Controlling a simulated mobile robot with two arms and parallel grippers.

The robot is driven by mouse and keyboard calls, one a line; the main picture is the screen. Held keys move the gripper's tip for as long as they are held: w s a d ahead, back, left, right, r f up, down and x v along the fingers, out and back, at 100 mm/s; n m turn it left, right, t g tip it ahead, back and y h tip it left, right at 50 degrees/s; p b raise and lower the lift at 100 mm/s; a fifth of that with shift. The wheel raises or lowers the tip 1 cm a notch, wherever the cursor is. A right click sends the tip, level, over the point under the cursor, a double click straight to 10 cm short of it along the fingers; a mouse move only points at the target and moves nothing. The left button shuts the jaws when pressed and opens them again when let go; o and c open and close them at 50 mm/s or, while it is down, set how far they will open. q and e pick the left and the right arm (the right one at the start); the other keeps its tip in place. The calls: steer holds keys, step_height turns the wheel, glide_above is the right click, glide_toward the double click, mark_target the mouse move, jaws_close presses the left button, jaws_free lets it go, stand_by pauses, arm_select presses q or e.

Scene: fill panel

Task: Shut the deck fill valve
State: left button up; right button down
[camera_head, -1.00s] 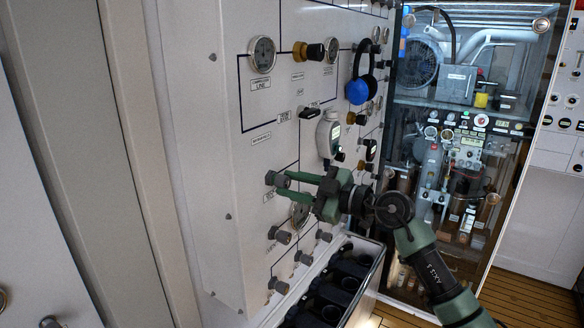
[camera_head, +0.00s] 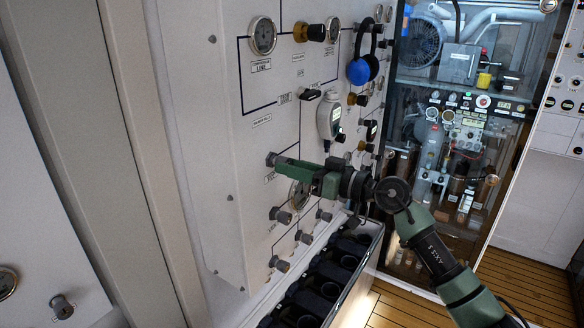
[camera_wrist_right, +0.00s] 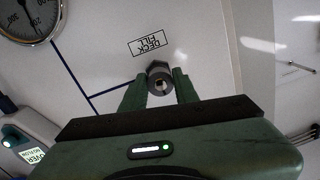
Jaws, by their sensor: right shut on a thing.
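The deck fill valve is a small dark grey knob on the white panel. In the head view, its end (camera_head: 271,159) shows just past my fingertips. In the right wrist view, the knob (camera_wrist_right: 160,78) sits between my two green fingers, below a label reading DECK FILL (camera_wrist_right: 148,42). My right gripper (camera_head: 278,164) is shut on this knob, reaching in from the right. In the wrist view the fingers (camera_wrist_right: 160,88) are on both sides of it. The fingers hide part of the knob and its label in the head view. My left gripper is not in view.
Several similar knobs (camera_head: 281,215) sit below. A grey handheld device (camera_head: 329,118) and blue ear defenders (camera_head: 358,70) hang above right. A black bin row (camera_head: 331,273) stands at the panel's foot.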

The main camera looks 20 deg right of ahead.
steer(key=shift+f+m, duration=0.1)
steer(key=shift+m, duration=0.5)
steer(key=c, duration=1.1)
jaws_free()
steer(key=b+v, duration=0.3)
steer(key=v, duration=0.5)
